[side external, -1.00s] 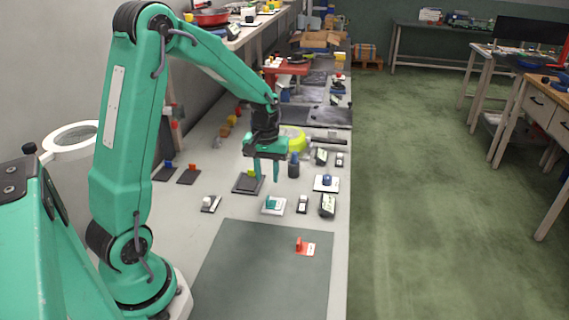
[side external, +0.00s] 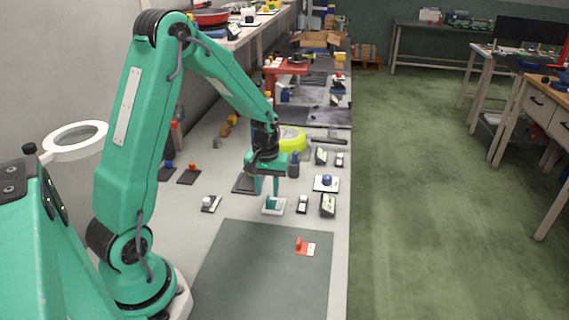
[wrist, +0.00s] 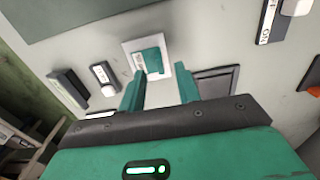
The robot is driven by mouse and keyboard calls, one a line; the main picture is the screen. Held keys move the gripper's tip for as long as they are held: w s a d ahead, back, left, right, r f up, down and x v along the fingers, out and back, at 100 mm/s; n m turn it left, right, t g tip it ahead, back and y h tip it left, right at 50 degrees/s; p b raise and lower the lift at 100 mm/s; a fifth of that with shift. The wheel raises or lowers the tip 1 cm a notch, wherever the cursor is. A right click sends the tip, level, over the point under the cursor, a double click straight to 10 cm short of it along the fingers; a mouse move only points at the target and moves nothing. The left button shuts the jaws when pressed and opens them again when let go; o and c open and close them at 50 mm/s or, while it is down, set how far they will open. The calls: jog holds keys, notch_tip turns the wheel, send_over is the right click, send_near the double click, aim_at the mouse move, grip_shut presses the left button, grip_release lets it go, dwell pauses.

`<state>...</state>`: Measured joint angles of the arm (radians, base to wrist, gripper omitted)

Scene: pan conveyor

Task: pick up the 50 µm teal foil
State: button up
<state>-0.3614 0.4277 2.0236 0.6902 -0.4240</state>
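The teal foil (side external: 272,204) is a teal block on a white plate, lying on the light table just beyond the dark mat. It also shows in the wrist view (wrist: 152,62), past my fingertips, with its plate's white edge and label visible. My gripper (side external: 266,189) is open and points down above the teal foil. In the wrist view my gripper (wrist: 160,74) has its two teal fingers apart, with nothing between them. In the side view the fingers partly overlap the block, so I cannot tell whether they touch it.
A red piece (side external: 305,248) lies on the dark mat (side external: 245,280). A white-knobbed piece (side external: 209,203) is to the left; small dark pieces (side external: 302,204) and (side external: 327,205) are to the right. The mat is mostly clear.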

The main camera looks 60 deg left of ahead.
aim_at(274, 202)
jog(key=shift+f, duration=1.45)
jog(key=shift+c, duration=0.2)
grip_shut()
